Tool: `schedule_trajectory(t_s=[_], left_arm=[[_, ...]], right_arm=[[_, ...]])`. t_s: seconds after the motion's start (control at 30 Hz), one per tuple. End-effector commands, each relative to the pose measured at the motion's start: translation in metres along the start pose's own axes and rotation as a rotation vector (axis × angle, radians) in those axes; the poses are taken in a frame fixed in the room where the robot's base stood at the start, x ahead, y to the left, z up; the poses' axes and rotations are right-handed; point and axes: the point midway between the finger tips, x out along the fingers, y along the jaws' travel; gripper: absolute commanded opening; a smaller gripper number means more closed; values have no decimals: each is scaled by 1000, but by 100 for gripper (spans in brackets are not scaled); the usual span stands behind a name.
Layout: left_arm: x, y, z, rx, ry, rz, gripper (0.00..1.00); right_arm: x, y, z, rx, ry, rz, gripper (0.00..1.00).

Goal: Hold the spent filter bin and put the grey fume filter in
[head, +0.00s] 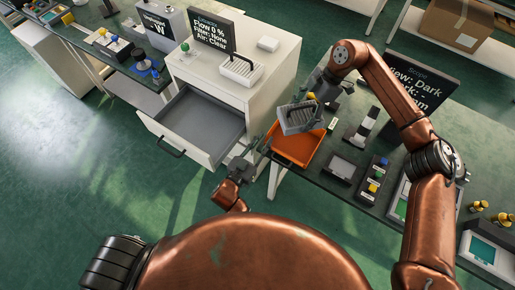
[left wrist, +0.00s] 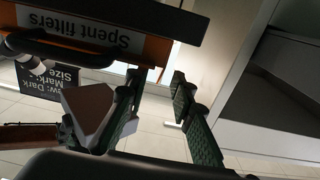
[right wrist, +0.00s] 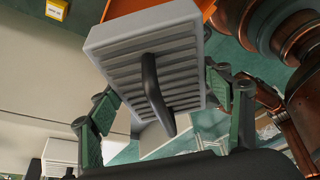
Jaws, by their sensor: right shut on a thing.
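The grey fume filter (head: 298,119), a slatted block with a dark handle, is held above the orange spent filter bin (head: 297,149). My right gripper (head: 312,97) is shut on the filter. In the right wrist view the filter (right wrist: 180,65) fills the middle, tilted, with an edge of the orange bin behind it. The bin stands at the near left edge of the right bench. My left gripper (head: 258,149) is beside the bin's left side, fingers apart. In the left wrist view the bin's "Spent filters" label (left wrist: 95,35) and dark handle (left wrist: 60,54) are close; nothing shows between the fingertips (left wrist: 157,80).
A white cabinet (head: 225,83) with an open, empty-looking drawer (head: 203,122) stands left of the bin. A slatted white unit (head: 242,69) and a screen reading "Filter: None" (head: 213,32) are on top. The right bench holds a dark tray (head: 342,167) and several small parts.

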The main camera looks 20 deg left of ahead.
Motion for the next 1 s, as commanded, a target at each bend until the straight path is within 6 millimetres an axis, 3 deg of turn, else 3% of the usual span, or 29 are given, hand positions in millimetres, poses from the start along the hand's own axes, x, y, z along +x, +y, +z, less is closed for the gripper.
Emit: schedule_trajectory(t_s=[0.2, 0.4, 0.8, 1.0], left_arm=[[40, 0, -1, -1, 2, 1, 22], [60, 0, 0, -1, 0, 0, 22], [66, 0, 0, -1, -1, 0, 22], [66, 0, 0, -1, -1, 0, 9]], right_arm=[[-1, 0, 0, -1, 1, 1, 39], [-1, 0, -1, -1, 1, 1, 39], [-1, 0, -1, -1, 1, 1, 39], [-1, 0, -1, -1, 1, 1, 39]])
